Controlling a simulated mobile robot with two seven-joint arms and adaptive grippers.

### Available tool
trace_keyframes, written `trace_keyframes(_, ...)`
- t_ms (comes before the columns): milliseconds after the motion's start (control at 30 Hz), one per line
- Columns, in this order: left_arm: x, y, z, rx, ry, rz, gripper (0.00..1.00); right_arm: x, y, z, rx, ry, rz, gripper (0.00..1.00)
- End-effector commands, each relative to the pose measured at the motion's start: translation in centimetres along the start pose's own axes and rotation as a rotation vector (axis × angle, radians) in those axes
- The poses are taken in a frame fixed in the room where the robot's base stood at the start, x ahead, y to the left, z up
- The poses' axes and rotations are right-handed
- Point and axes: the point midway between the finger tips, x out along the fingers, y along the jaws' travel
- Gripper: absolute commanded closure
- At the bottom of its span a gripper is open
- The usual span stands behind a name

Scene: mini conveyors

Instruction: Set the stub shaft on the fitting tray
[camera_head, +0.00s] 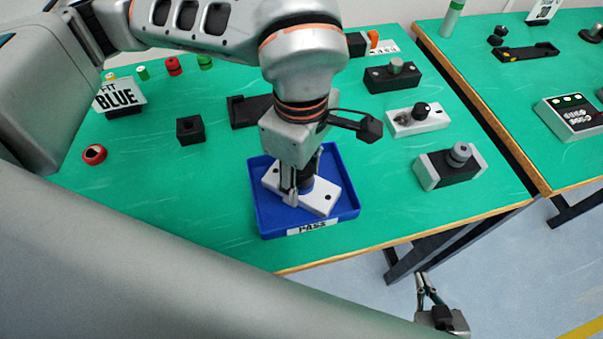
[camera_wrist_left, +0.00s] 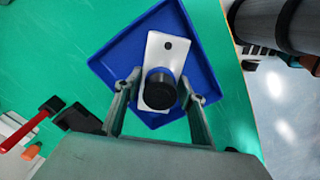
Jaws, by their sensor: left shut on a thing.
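A dark cylinder, which looks like the stub shaft, stands between my left fingers above a white plate (camera_head: 322,198). Its black round end (camera_wrist_left: 160,90) and grey side show in the left wrist view. My left gripper (camera_head: 303,188) points down over the blue tray (camera_head: 263,216), shut on the dark cylinder. The tray has a PASS label on its front. The white plate lies inside the tray, with a hole at its visible end. I cannot tell whether the cylinder touches the plate or is fixed to it. My right gripper (camera_head: 424,276) hangs below the table edge, apart from everything; its opening is unclear.
Knobbed blocks (camera_head: 448,168) stand to the right. A second table (camera_head: 540,90) lies across a gap. The green top in front of the tray is clear.

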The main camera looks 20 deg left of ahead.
Motion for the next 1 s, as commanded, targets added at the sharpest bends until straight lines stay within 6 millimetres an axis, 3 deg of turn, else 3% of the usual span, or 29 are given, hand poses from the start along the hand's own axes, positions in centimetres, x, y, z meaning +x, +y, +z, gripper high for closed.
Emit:
trace_keyframes(367,0.3,0.0,0.0,0.001,-0.001,0.001,1.0,0.1,-0.1,0.4,-0.001,-0.006,-0.002,1.0)
trace_keyframes(400,0.3,0.0,0.0,0.0,0.0,0.001,0.53,0.1,-0.1,0.4,-0.002,-0.005,-0.002,1.0)
trace_keyframes(433,0.3,0.0,0.0,0.0,0.0,0.001,0.45,0.1,-0.1,0.3,-0.002,-0.005,-0.002,1.0)
trace_keyframes(800,0.1,0.0,0.0,0.0,0.0,0.002,0.44,0.0,-0.1,0.2,-0.002,-0.004,-0.001,1.0)
trace_keyframes(1000,-2.1,0.2,0.0,-0.001,0.0,0.007,0.44,-0.1,0.0,-0.2,0.0,0.001,-0.001,1.0)
